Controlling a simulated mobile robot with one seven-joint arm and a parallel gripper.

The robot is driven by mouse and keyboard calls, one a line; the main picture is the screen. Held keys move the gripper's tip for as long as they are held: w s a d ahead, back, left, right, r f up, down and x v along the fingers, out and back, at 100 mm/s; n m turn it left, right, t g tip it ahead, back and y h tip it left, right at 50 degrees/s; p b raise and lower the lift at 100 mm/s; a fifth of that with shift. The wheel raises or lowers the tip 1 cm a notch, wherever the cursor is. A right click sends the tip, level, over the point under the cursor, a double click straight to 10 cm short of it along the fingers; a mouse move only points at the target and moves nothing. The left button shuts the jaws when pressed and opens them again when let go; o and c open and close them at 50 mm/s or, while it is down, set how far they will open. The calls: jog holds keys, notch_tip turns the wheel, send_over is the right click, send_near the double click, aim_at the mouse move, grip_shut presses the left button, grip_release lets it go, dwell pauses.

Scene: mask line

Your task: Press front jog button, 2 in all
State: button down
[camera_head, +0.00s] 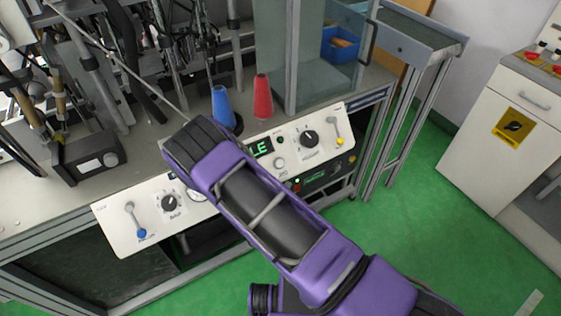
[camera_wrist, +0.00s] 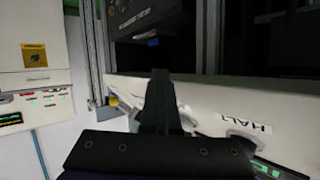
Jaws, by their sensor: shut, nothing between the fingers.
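The white front control panel (camera_head: 118,216) of the machine runs along the bench edge. My gripper (camera_wrist: 160,78) is shut and empty in the wrist view, in front of the panel (camera_wrist: 205,92). In the head view its fingertips are hidden by my arm. I cannot tell whether they touch the panel. The button is not clearly visible in the wrist view.
Black knobs (camera_head: 310,140) and levers with yellow (camera_head: 340,142) and blue (camera_head: 142,233) tips sit on the panel. A blue cone (camera_head: 222,107) and a red cone (camera_head: 263,97) stand behind it. A HALT label (camera_wrist: 245,124) shows upside down.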

aim_at(289, 173)
jog(key=shift+w+a+r+t, duration=0.15)
jog(key=shift+w+r, duration=0.1)
jog(key=shift+r, duration=0.3)
jog(key=shift+w+d+r+t, duration=0.1)
jog(key=shift+w+r+t, duration=0.1)
jog(key=shift+r, duration=0.35)
jog(key=shift+s+a+r, duration=0.1)
jog(key=shift+s+r, duration=0.05)
jog(key=shift+r, duration=0.7)
jog(key=shift+a+r, duration=0.2)
jog(key=shift+r, duration=0.6)
notch_tip(289, 173, up, 4)
jog(key=s+d+r, duration=0.2)
jog(key=s+r, duration=0.1)
jog(key=shift+s+r, duration=0.1)
